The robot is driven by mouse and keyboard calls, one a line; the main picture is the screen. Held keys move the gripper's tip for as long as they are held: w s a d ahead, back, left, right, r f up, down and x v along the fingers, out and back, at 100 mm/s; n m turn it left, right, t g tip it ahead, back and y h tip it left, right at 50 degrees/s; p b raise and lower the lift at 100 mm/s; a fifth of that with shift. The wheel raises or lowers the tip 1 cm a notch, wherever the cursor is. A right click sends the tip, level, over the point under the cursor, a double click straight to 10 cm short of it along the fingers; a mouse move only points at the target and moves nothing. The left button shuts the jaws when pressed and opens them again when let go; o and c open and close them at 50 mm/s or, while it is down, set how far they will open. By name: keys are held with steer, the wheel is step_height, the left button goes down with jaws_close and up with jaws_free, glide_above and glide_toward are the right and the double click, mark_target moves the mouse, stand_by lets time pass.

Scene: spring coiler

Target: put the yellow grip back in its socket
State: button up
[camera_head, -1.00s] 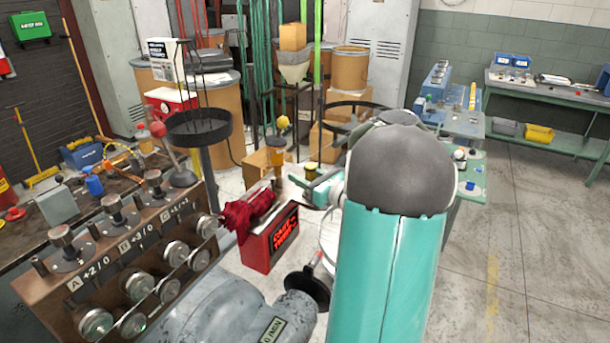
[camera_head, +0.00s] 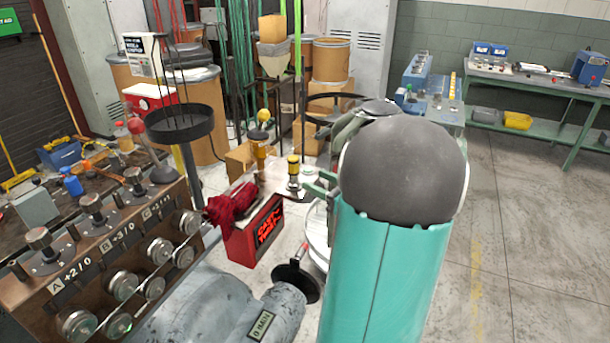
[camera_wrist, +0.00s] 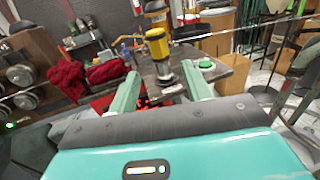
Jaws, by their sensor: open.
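A yellow cylinder with a dark band, which looks like the yellow grip (camera_head: 293,163), stands upright on a metal post; in the wrist view the same grip (camera_wrist: 157,44) shows ahead of my gripper (camera_wrist: 160,71). My gripper is open, with its two pale green fingers to the left and right below the grip in that view. Nothing is visibly held. In the head view my gripper (camera_head: 316,187) is just right of the grip, partly hidden by my arm. I cannot tell a separate socket from the post (camera_wrist: 164,72) under the grip.
A green button (camera_wrist: 206,63) is right of the post. A yellow-ball-topped lever (camera_head: 263,116) stands behind the grip. A red box (camera_head: 255,232) with a red cloth (camera_head: 230,206) is to the left. A black handwheel (camera_head: 297,276) is in front. Open floor lies right.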

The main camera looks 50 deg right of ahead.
steer(key=w+a+n+g+y, duration=0.2)
steer(key=a+n+g+y, duration=0.25)
steer(key=a+n, duration=0.6)
steer(key=w+a+n+g+y, duration=0.1)
steer(key=a+n+g+y, duration=0.3)
steer(key=a, duration=1.2)
steer(key=s+a+r+n+g+h, duration=0.1)
steer(key=s+a+n+h, duration=0.3)
steer(key=n, duration=0.6)
steer(key=s+a+r+n+g+h, duration=0.1)
steer(key=s+a+n+g+h, duration=0.2)
steer(key=s+a+n+h, duration=0.2)
steer(key=shift+s+a+n, duration=0.35)
steer(key=shift+a+n, duration=1.35)
steer(key=shift+n, duration=1.45)
